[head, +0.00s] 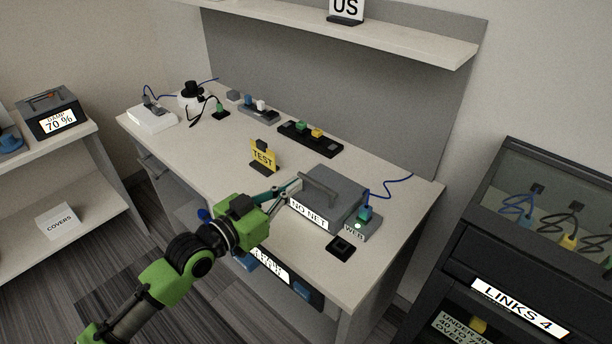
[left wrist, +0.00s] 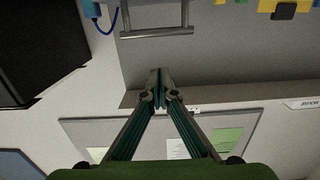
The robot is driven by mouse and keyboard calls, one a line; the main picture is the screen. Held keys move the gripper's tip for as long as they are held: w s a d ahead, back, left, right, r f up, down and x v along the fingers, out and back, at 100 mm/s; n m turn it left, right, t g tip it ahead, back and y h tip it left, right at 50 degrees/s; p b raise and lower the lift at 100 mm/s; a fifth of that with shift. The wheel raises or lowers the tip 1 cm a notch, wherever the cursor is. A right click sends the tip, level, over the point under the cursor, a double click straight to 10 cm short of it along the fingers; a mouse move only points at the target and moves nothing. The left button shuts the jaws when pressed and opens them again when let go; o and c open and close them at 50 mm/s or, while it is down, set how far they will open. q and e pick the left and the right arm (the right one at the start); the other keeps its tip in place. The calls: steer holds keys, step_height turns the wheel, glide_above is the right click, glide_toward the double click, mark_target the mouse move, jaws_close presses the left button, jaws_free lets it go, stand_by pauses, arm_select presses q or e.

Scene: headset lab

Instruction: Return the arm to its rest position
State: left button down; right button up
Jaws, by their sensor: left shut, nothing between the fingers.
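My left arm reaches in from the lower left in the head view. My left gripper (head: 293,187) is over the front part of the workbench, at the left side of a grey box with a handle (head: 332,197) and a "NO NET" label. Its fingers are shut and empty; whether they touch the box cannot be told. In the left wrist view the closed fingertips of the left gripper (left wrist: 160,74) point at a grey surface, with a metal handle (left wrist: 156,33) beyond them. My right gripper is in neither view.
The workbench (head: 215,153) also holds a yellow TEST sign (head: 263,156), a black strip with coloured plugs (head: 309,138), a small WEB unit (head: 362,226) and a black pad (head: 341,247). A dark LINKS 4 cabinet (head: 440,270) stands right. A shelf (head: 400,41) overhangs the back.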

arm_select(q)
steer(key=shift+f+v, duration=0.2)
steer(key=shift+v, duration=0.8)
steer(key=s+a+f+n+g+y, duration=0.15)
steer(key=s+f+g+y, duration=0.35)
steer(key=s+f, duration=0.85)
steer(key=s+a+f+n+g+y, duration=0.25)
steer(key=s+a+f, duration=0.2)
steer(key=s, duration=0.45)
steer(key=s+a+f+n+g+y, duration=0.1)
steer(key=s+a+f+g+y, duration=0.2)
steer(key=s+a, duration=0.35)
step_height(320, 180, down, 25)
steer(key=s+d+g, duration=0.1)
steer(key=s+d, duration=0.1)
steer(key=s, duration=0.1)
steer(key=s+a+f+g, duration=0.1)
steer(key=s+a+f, duration=0.2)
steer(key=s+f, duration=1.4)
steer(key=shift+s+f, duration=0.15)
steer(key=shift+s, duration=0.1)
